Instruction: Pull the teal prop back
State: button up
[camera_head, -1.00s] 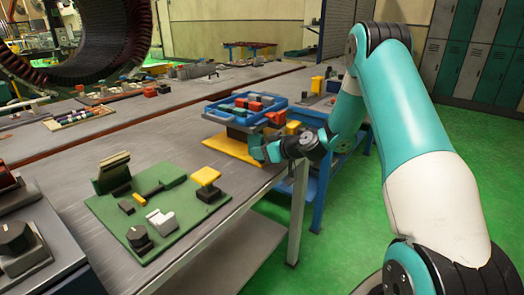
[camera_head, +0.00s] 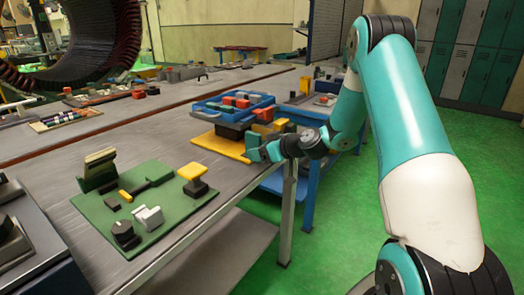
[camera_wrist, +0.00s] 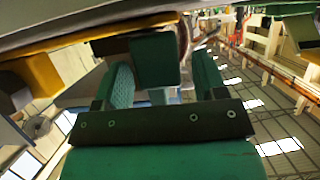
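The teal prop (camera_wrist: 153,60) is a dark teal block in the wrist view, lying between and beyond my gripper's fingers. A strip of background shows between it and the right finger; its left edge lines up with the left finger. My gripper (camera_head: 255,148) is at the table's right edge in the head view, beside the yellow board. In the wrist view my gripper (camera_wrist: 163,84) has its fingers spread apart. A blue tray (camera_head: 212,112) with coloured blocks sits raised above the yellow board (camera_head: 212,143). Contact between prop and tray is hidden.
A green board (camera_head: 150,232) with several fixtures lies at the front of the table (camera_head: 60,170). A yellow block (camera_head: 280,125) stands just beyond my gripper. A blue-framed stand (camera_head: 312,190) is close behind my wrist. The green floor on the right is clear.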

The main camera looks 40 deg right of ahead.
jog(key=b+v, duration=0.2)
jog(key=v, duration=1.5)
jog(key=shift+s, duration=0.2)
jog(key=shift+d, duration=0.1)
jog(key=s+a+r+n+g+y+p, duration=0.2)
jog(key=a+r+g, duration=0.15)
jog(key=a, duration=0.75)
jog(key=s+a+r+n+g+y+p, duration=0.1)
jog(key=a+r+g+p, duration=0.25)
jog(key=a, duration=0.85)
jog(key=s+a+r+g+h+p, duration=0.1)
jog(key=s+a+r+g+p, duration=0.1)
jog(key=s+a, duration=0.3)
jog(key=s+a+r+g+h+p, duration=0.1)
jog(key=s+a, duration=0.4)
jog(key=s, duration=0.6)
jog(key=r+g+h, duration=0.1)
jog(key=g, duration=0.1)
jog(key=shift+s+r+g+p, duration=0.3)
jog(key=shift+s+r+p, duration=0.05)
jog(key=shift+r, duration=0.05)
